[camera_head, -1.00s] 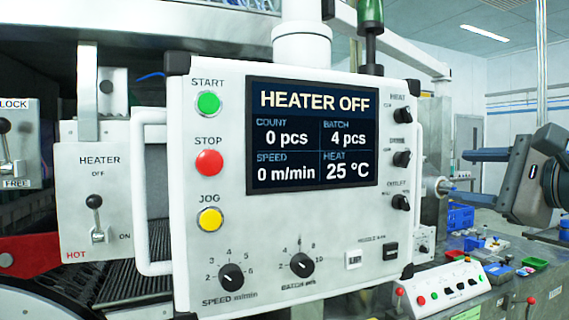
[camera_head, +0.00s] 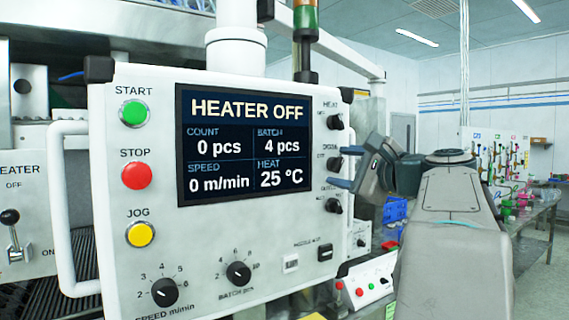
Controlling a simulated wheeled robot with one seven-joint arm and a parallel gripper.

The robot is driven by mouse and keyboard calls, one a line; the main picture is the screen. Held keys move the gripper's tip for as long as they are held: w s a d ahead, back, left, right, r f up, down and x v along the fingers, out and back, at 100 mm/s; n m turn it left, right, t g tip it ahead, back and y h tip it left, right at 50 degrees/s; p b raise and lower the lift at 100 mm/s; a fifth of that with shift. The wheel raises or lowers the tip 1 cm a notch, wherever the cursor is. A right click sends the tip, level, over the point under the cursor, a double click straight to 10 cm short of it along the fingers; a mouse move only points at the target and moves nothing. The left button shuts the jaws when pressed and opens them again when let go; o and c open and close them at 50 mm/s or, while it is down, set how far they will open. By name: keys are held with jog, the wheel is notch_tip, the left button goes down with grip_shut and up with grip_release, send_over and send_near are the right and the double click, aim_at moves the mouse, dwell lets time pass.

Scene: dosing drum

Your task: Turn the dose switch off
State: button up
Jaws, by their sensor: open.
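The white control panel (camera_head: 225,245) fills the left and middle of the view. Three black rotary switches run down its right edge: the top one (camera_head: 335,122) under a HEAT label, a middle one (camera_head: 334,164) whose small label is blurred, and a lower one (camera_head: 333,205).
The screen (camera_head: 245,145) reads HEATER OFF, 0 pcs, batch 4 pcs, 25 °C. START, STOP and JOG buttons line the panel's left side. A white handle (camera_head: 66,210) stands out at left. A small button box (camera_head: 366,282) and blue bins (camera_head: 395,209) lie low right.

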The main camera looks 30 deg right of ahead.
jog(key=c, duration=1)
jog(key=shift+o, duration=0.2)
jog(key=shift+w, duration=0.1)
jog(key=shift+f+n+b, duration=0.1)
jog(key=shift+n+b, duration=0.2)
jog(key=shift+b, duration=0.05)
jog(key=shift+f+n+b, duration=0.1)
jog(key=shift+n+b, duration=0.8)
jog(key=shift+b, duration=0.1)
jog(key=n+b, duration=0.4)
jog(key=n, duration=0.1)
jog(key=n+b, duration=0.1)
jog(key=shift+r+n, duration=0.2)
jog(key=shift+n, duration=0.2)
jog(key=shift+r+n+b, duration=0.1)
jog(key=shift+n+b, duration=0.45)
jog(key=shift+n, duration=0.75)
jog(key=shift+r+n, duration=0.1)
jog(key=shift+n, duration=0.2)
